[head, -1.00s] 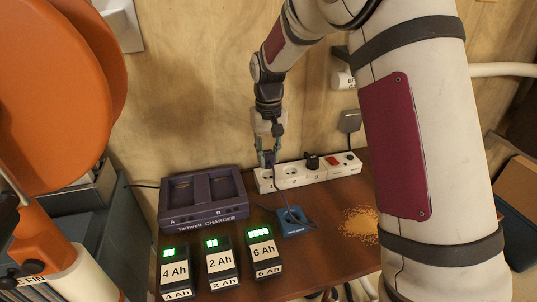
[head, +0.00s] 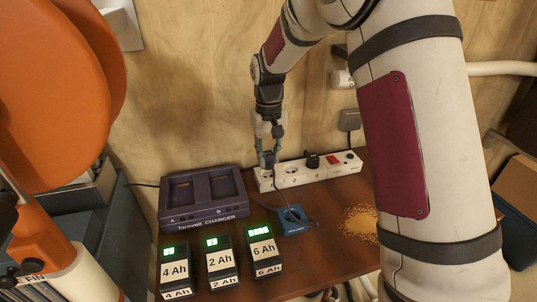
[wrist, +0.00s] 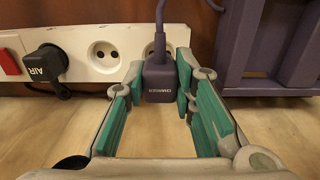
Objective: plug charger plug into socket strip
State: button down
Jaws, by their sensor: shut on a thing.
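The purple charger plug, marked CHARGER (wrist: 160,85), is between the teal fingers of my gripper (wrist: 159,73), which is shut on it. In the head view, my gripper (head: 268,158) and the plug are at the left end of the white socket strip (head: 325,172). The plug covers the strip's end socket in the wrist view, with an open socket (wrist: 103,54) beside it to the left. The plug's prongs are hidden, so I cannot tell whether it is seated or just in front of the strip. Its cord rises from the top of the plug in the wrist view.
A black AIR plug (wrist: 45,64) and a red switch (head: 333,160) are farther along the strip. The purple battery charger (head: 202,199) stands left. Several labelled batteries (head: 219,262), a small blue block (head: 294,222) and a crumb pile (head: 361,223) are in front.

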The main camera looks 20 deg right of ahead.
aim_at(269, 166)
jog(key=shift+f+b, duration=0.55)
jog(key=shift+f, duration=1.4)
dwell(3.0)
jog(key=shift+r, duration=0.1)
dwell(0.4)
jog(key=c, duration=1.2)
grip_release()
jog(key=shift+c, duration=0.2)
jog(key=o, duration=0.5)
jog(key=shift+r+p, duration=1.4)
jog(key=shift+r, duration=2.15)
